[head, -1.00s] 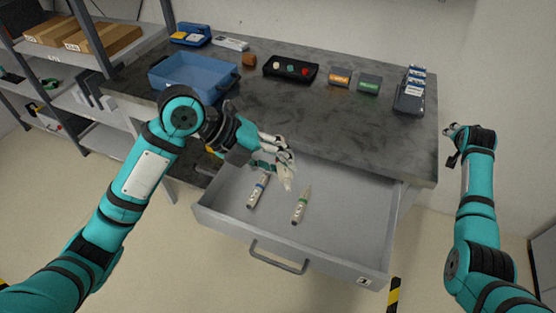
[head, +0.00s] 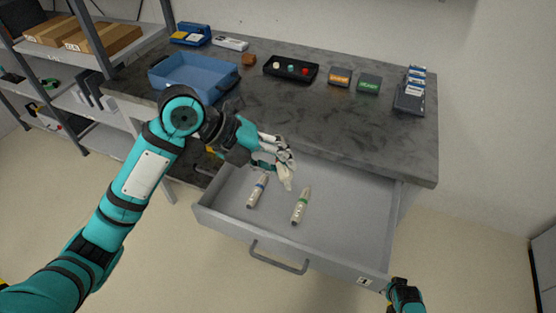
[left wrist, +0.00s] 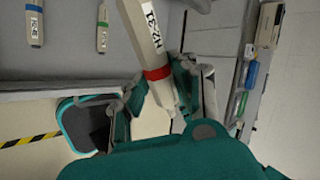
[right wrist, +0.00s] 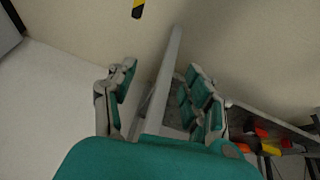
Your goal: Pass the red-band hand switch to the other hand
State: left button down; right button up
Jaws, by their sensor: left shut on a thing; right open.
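The red-band hand switch (left wrist: 145,45) is a pale stick with a red band and printed label, large in the left wrist view. My left gripper (head: 281,165) is shut on it near the band, above the open drawer's back left; it also shows in the left wrist view (left wrist: 173,92). In the head view the fingers hide most of the switch. My right gripper (right wrist: 160,92) is open and empty. In the head view it is low at the right (head: 398,287), by the drawer's front right corner, well apart from the switch.
The open grey drawer (head: 335,240) holds a blue-band switch (head: 258,190) and a green-band switch (head: 301,206). Above it, the dark worktop (head: 320,120) carries a blue tray (head: 165,88), a black tray (head: 291,70) and small boxes. Shelves (head: 70,80) stand at the left.

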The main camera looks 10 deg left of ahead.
jog(key=s+a+f+n+g, duration=0.1)
jog(key=s+a+f, duration=0.2)
jog(key=s, duration=0.8)
jog(key=s+a+f+n+g+y, duration=0.1)
jog(key=s+a+f+n, duration=0.1)
jog(key=s, duration=0.9)
jog(key=s+a+f+n+g+y, duration=0.1)
jog(key=s+a+f, duration=0.3)
jog(key=s, duration=0.7)
jog(key=shift+a+f+g, duration=0.3)
jog(key=shift+a+g, duration=0.1)
jog(key=shift+a, duration=0.65)
